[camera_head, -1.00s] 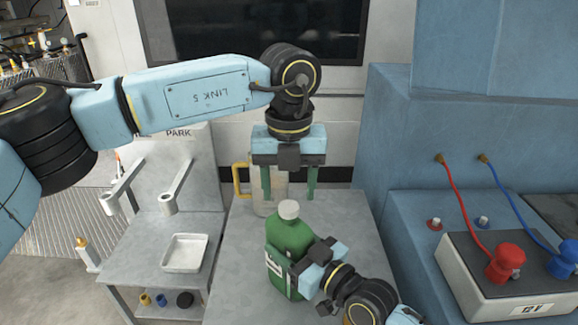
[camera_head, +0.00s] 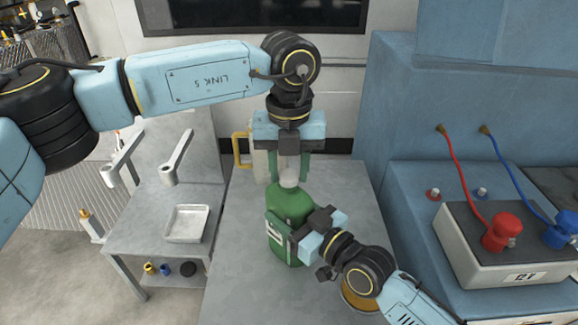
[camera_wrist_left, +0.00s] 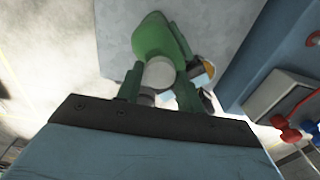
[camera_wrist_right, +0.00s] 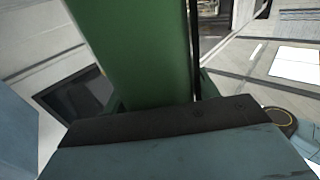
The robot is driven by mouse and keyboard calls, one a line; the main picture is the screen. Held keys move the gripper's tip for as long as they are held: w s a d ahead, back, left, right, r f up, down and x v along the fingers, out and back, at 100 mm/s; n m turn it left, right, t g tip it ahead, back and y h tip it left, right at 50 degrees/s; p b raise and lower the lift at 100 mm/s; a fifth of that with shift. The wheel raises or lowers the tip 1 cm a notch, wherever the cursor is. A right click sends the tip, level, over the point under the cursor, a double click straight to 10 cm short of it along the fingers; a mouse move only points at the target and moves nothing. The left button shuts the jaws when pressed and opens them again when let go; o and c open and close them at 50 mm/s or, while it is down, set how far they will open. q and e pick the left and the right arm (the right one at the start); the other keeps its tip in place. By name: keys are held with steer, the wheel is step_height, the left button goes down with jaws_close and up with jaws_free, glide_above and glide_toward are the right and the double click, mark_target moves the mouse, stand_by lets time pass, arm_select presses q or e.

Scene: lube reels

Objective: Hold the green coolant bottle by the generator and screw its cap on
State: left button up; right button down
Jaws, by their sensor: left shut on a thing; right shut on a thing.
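The green coolant bottle (camera_head: 288,210) stands upright on the grey bench top, its white label partly covered. My right gripper (camera_head: 290,236) is shut on its body from the right; green fills much of the right wrist view (camera_wrist_right: 145,60). My left gripper (camera_head: 289,172) points down from above with its green fingers shut on the pale cap (camera_head: 289,181) at the bottle's top. The cap also shows between the fingers in the left wrist view (camera_wrist_left: 158,73). The thread under the cap is hidden, so I cannot tell how it is seated.
A pale jug with a yellow handle (camera_head: 241,150) stands behind the left gripper. An amber round thing (camera_head: 360,294) lies partly under my right arm. The blue generator (camera_head: 410,150) and a battery box (camera_head: 510,270) are on the right. A metal tray (camera_head: 187,223) sits left.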

arm_select(q)
steer(key=m, duration=0.5)
steer(key=shift+m, duration=0.3)
steer(key=m, duration=0.5)
steer(key=shift+m, duration=0.3)
steer(key=m, duration=0.5)
steer(key=shift+m, duration=0.3)
steer(key=m, duration=0.5)
steer(key=shift+f, duration=0.1)
steer(key=o, duration=1.1)
steer(key=shift+o, duration=0.2)
step_height(320, 180, up, 12)
